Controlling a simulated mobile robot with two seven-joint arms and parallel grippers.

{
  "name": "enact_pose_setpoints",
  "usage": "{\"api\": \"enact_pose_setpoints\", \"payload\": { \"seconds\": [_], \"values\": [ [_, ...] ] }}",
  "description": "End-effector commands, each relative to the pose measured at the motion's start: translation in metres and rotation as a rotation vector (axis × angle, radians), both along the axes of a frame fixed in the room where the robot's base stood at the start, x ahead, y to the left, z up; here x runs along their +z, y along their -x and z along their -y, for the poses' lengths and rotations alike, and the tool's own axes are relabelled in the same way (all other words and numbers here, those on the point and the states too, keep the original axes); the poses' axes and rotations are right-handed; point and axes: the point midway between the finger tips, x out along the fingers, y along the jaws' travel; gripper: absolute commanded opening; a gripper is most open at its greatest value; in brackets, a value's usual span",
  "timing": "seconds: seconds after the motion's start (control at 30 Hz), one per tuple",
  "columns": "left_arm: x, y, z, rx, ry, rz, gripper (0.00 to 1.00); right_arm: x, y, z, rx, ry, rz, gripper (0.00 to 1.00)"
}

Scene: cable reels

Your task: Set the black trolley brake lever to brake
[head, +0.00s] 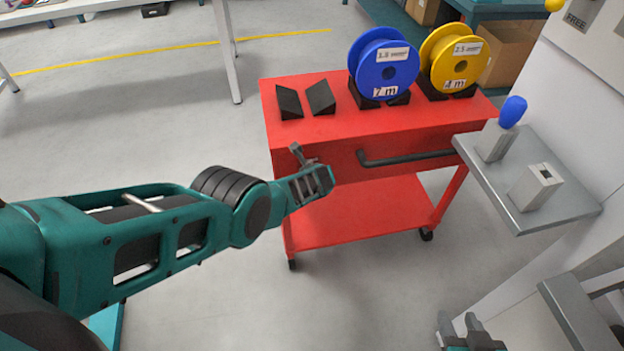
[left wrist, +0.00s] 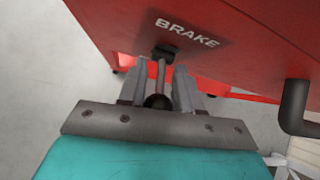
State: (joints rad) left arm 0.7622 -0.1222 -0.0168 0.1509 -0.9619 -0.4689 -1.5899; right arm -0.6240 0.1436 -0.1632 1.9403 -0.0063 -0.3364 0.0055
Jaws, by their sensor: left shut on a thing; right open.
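The red trolley (head: 350,130) stands ahead, and its front carries the white word BRAKE (left wrist: 187,33) in the left wrist view. Below that word is the brake lever (left wrist: 161,72), with a dark pivot block, a thin rod and a black knob (left wrist: 158,101). My left gripper (left wrist: 160,82) is shut on the lever, with a finger on each side of it. In the head view my left gripper (head: 318,181) is at the trolley's front, and its own arm hides much of the grip. My right gripper (head: 472,326) is open and empty at the bottom right.
A blue reel (head: 383,71) and a yellow reel (head: 453,62) stand on the trolley beside two empty black wedges (head: 320,97). A black handle (head: 405,158) juts from its front. A grey shelf (head: 515,195) with a blue-knobbed lever (head: 512,111) is at the right.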

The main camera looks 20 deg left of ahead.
Motion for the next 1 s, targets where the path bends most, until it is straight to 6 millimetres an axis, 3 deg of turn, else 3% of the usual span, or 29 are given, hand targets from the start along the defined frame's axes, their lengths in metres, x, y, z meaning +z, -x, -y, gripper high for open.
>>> {"api": "enact_pose_setpoints", "payload": {
  "seconds": [0.37,0.4,0.57,0.83,1.0],
  "values": [
    [0.002,-0.001,-0.002,0.002,-0.002,0.001,0.00,0.002,-0.001,0.000,0.000,0.001,0.004,0.43],
    [0.002,-0.001,-0.002,0.002,-0.002,0.001,0.36,0.002,-0.001,0.000,0.000,0.001,0.004,0.43],
    [0.001,-0.001,-0.001,0.001,-0.001,0.000,0.52,0.001,-0.001,0.000,-0.001,0.000,0.004,0.43],
    [0.002,-0.001,0.000,0.000,0.000,0.000,0.52,0.002,-0.001,0.000,-0.001,0.000,0.002,0.43],
    [0.013,0.001,-0.002,0.001,0.000,0.000,0.52,0.015,0.000,0.000,0.000,0.000,0.001,0.43]
  ]
}}
